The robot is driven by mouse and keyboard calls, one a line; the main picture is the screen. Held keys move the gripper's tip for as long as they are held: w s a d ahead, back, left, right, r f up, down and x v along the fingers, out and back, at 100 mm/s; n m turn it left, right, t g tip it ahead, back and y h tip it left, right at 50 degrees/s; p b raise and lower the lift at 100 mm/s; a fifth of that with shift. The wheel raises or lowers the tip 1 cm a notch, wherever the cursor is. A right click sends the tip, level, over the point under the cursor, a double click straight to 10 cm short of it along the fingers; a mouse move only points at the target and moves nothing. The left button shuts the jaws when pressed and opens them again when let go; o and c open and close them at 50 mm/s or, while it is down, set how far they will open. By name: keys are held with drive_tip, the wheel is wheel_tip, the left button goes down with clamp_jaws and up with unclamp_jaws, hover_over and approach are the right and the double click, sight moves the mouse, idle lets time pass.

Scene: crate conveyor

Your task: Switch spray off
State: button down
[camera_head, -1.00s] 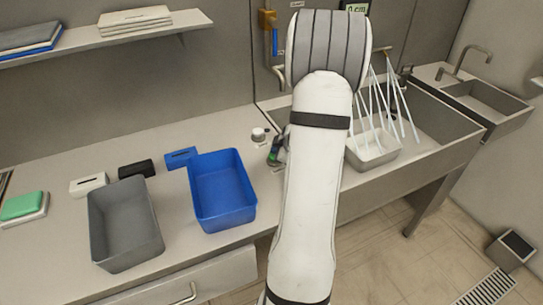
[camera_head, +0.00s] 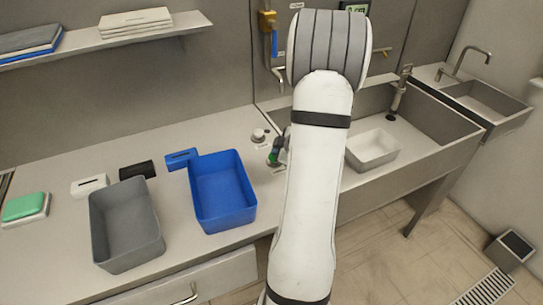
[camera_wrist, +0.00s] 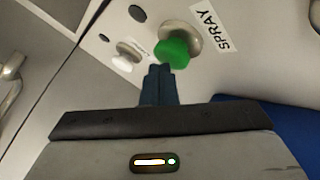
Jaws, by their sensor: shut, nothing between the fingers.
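The green spray knob (camera_wrist: 173,50) sits on a round metal base beside a label reading SPRAY (camera_wrist: 215,30) in the wrist view. It also shows as a small green spot left of my arm in the head view (camera_head: 273,156). My gripper (camera_wrist: 160,70) is shut and empty, its fingertips right at the near edge of the green knob; I cannot tell if they touch it. In the head view my arm hides most of the gripper. No spray streams show over the grey tub (camera_head: 392,157) in the sink (camera_head: 440,130).
A white knob (camera_head: 259,135) stands close behind the green one. A blue bin (camera_head: 247,214) and a grey bin (camera_head: 157,247) stand on the counter to the left. A tap (camera_head: 400,88) rises behind the sink. A shelf (camera_head: 190,22) hangs above.

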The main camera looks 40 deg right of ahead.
drive_tip(key=shift+r+p, duration=3.1)
drive_tip(key=shift+p, duration=0.2)
drive_tip(key=a+r+m+g+h, duration=0.2)
drive_tip(key=a+r+m+h, duration=0.25)
drive_tip(key=a+r, duration=0.7)
drive_tip(key=s+a+r+m+g+y, duration=0.2)
drive_tip(key=s+a, duration=0.7)
drive_tip(key=a, duration=0.1)
drive_tip(key=s+a+r+m+g+y+b, duration=0.1)
drive_tip(key=s+a+r+m+y, duration=0.1)
drive_tip(key=s+a, duration=0.8)
drive_tip(key=shift+a+r+g+y, duration=0.2)
drive_tip(key=shift+a+g+y, duration=0.05)
drive_tip(key=shift+g+y, duration=0.2)
